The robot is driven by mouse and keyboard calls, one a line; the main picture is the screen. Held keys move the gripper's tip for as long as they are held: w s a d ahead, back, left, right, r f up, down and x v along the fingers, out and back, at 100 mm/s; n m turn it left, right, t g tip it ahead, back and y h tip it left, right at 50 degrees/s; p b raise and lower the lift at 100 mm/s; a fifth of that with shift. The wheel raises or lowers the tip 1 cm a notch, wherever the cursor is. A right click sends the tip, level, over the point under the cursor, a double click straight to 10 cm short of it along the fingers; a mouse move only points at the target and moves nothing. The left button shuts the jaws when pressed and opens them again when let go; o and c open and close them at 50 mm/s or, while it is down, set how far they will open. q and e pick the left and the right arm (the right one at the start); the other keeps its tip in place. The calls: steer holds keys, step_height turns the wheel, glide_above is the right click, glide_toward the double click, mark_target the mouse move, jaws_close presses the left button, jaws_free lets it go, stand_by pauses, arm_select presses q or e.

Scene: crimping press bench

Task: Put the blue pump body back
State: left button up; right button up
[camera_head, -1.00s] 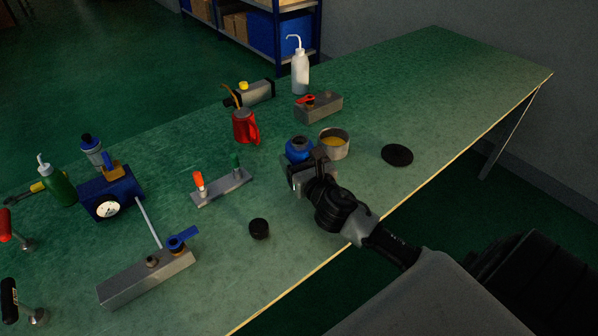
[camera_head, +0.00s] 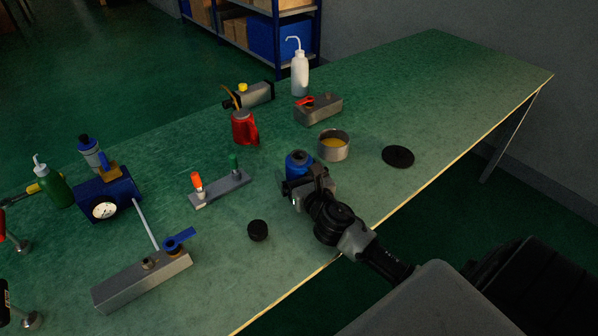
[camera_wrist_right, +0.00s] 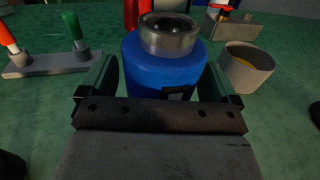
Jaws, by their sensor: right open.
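The blue pump body (camera_head: 298,162) stands upright on the green bench, partly hidden by my right gripper (camera_head: 300,182) in the head view. In the right wrist view the blue pump body (camera_wrist_right: 166,68) has a metal collar on top and sits between the two spread fingers of my right gripper (camera_wrist_right: 160,88). The jaws are open around it, and I cannot tell whether either finger touches it. My left gripper is not in view.
A metal cup with yellow contents (camera_head: 333,146) stands close to the right of the pump body. A red jug (camera_head: 244,128), a grey fixture with orange and green handles (camera_head: 222,188) and a black cap (camera_head: 258,230) are nearby. A black disc (camera_head: 398,156) lies to the right.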

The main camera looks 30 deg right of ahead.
steer(key=shift+r, duration=0.15)
steer(key=s, duration=0.4)
steer(key=s+a, duration=0.1)
steer(key=s, duration=0.3)
steer(key=s+b, duration=0.1)
steer(key=s, duration=0.3)
steer(key=shift+a, duration=0.4)
